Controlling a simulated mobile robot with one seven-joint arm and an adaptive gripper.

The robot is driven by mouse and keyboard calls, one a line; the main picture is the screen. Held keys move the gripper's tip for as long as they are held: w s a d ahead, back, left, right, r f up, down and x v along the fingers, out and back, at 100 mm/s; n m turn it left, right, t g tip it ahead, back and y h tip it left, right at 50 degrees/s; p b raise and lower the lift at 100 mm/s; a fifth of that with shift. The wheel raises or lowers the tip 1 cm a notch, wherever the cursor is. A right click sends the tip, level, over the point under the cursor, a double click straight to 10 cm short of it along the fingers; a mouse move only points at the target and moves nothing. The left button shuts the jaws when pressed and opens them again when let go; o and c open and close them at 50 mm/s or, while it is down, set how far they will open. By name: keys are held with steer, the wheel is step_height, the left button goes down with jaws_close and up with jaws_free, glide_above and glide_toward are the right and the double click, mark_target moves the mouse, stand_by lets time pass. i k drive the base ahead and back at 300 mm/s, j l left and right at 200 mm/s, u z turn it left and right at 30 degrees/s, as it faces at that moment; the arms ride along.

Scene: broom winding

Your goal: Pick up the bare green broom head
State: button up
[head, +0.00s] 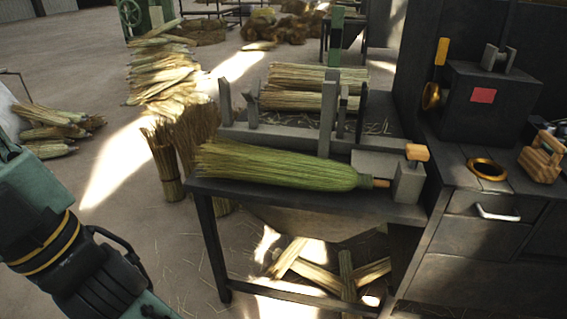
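The bare green broom head (285,166) lies on its side across the front of the dark workbench (215,188). Its bristles fan out to the left, past the bench's left edge, and its narrow end points right. A short wooden piece at that end meets a grey block (408,182) with a wooden handle on top. I cannot tell whether it is clamped there. Part of my arm shows at the lower left, well apart from the broom head. My gripper's fingers are not in view.
Grey upright posts (327,118) stand just behind the broom head. More straw bundles (300,100) lie behind them. A dark cabinet (470,240) with a brass ring (487,169) stands right. Tied bundles (165,160) stand on the floor at the bench's left. Open floor lies at left.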

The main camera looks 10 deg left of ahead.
mark_target(250, 163)
steer(key=i+l, duration=0.2)
steer(key=l, duration=0.15)
steer(key=i+l, duration=0.2)
steer(key=l, duration=0.2)
steer(key=i+l, duration=0.25)
steer(key=l+u, duration=0.05)
steer(key=l, duration=0.05)
